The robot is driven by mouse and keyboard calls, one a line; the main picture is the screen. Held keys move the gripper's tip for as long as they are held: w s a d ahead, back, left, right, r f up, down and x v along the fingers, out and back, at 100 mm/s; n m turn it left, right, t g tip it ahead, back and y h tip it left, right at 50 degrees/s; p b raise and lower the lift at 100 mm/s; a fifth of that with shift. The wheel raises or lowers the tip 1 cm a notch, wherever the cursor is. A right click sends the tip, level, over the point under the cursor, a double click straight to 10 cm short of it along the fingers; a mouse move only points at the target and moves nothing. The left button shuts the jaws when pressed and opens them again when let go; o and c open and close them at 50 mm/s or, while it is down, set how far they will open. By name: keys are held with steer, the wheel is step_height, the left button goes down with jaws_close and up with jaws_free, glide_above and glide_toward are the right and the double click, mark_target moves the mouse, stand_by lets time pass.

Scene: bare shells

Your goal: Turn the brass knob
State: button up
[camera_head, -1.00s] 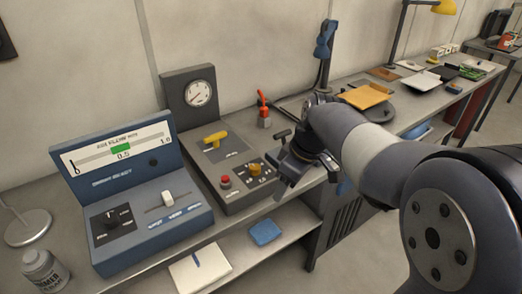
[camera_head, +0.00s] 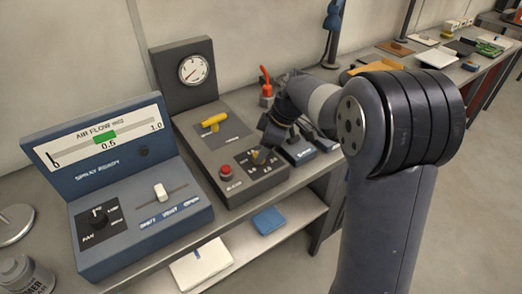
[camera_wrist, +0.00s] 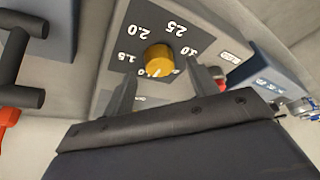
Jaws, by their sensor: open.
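The brass knob (camera_wrist: 158,58) is a round yellow knob on a dark dial plate, with numbers such as 1.5, 2.0 and 2.5 around it. It sits on the grey control box (camera_head: 192,150). In the wrist view my gripper (camera_wrist: 161,75) is open, with one finger to each side of the knob and the knob showing between the tips. I cannot tell whether either finger touches it.
A red button (camera_head: 226,172) and a yellow lever (camera_head: 213,121) share the box. A gauge (camera_head: 193,70) stands behind it. A blue air flow console (camera_head: 150,215) is at the left. A red-handled item (camera_head: 266,88) stands behind my arm.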

steer(key=shift+x, duration=1.1)
steer(key=c, duration=1)
steer(key=shift+o, duration=0.2)
